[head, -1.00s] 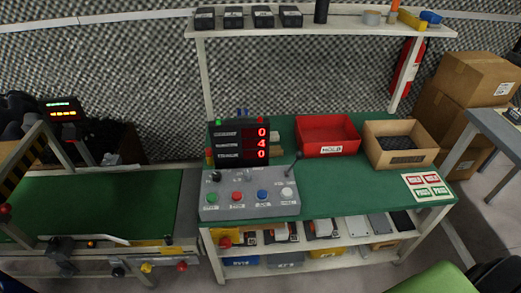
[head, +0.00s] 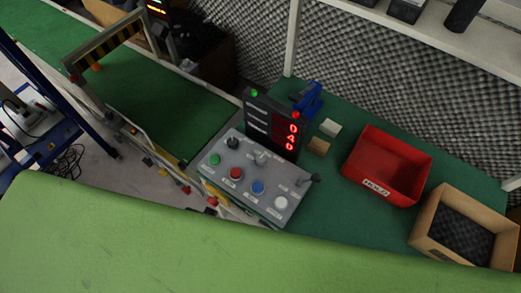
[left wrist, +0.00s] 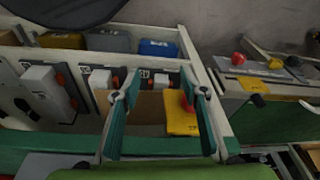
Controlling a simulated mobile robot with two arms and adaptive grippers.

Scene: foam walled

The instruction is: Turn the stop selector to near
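The grey control panel (head: 250,180) sits on the green bench in the head view. Along its front are a green, a red, a blue and a white button. Behind these are a black knob (head: 232,143) and a small silver selector (head: 262,157). A dark lever (head: 313,180) stands at its right end. The labels are too small to read, so I cannot tell for sure which is the stop selector. In the left wrist view my left gripper (left wrist: 160,110) is open and empty, over the bench's lower shelves. Neither gripper shows in the head view.
A display (head: 272,125) stands behind the panel, with a red bin (head: 365,185) and a cardboard box (head: 432,222) to its right. A green conveyor (head: 190,100) is at left.

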